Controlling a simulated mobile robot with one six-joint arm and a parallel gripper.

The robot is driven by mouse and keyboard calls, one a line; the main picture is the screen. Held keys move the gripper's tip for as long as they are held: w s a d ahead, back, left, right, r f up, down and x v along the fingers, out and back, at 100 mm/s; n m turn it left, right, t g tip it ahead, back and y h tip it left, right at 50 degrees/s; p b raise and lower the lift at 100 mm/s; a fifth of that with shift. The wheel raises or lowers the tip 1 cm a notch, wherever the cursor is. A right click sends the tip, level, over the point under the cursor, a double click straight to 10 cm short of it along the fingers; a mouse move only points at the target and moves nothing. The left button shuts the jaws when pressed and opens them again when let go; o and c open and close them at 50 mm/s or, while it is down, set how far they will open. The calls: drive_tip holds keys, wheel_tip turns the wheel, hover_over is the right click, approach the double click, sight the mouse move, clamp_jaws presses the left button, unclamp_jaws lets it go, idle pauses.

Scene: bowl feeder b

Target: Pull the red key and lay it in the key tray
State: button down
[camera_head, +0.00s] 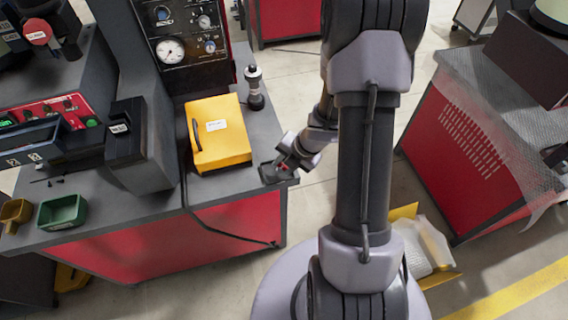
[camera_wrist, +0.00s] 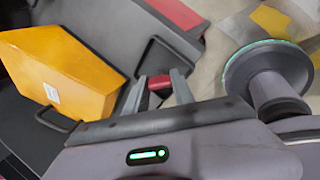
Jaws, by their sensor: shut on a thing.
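My gripper (camera_wrist: 158,86) is shut on the red key (camera_wrist: 158,82), of which only a small red block shows between the fingers. In the head view my gripper (camera_head: 285,167) is at the front right corner of the grey bench, with a bit of red at its tips. A small dark tray (camera_wrist: 153,46), which looks like the key tray, lies at that corner just beyond the fingertips in the wrist view. The key appears over or in it; I cannot tell whether it touches. The tray's dark edge (camera_head: 266,175) shows beside my gripper in the head view.
A yellow box (camera_head: 218,132) with a black handle stands on the bench left of my gripper, and a dark knobbed post (camera_head: 254,90) stands behind. A black cable (camera_head: 215,232) hangs over the front edge. A green bin (camera_head: 62,212) sits at far left.

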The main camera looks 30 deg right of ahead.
drive_tip(key=shift+f, duration=0.2)
drive_tip(key=c, duration=1)
unclamp_jaws()
drive_tip(key=p+v, duration=1)
drive_tip(key=v, duration=0.7)
drive_tip(key=shift+r+p, duration=0.2)
drive_tip(key=shift+p, duration=0.1)
drive_tip(key=shift+d, duration=0.1)
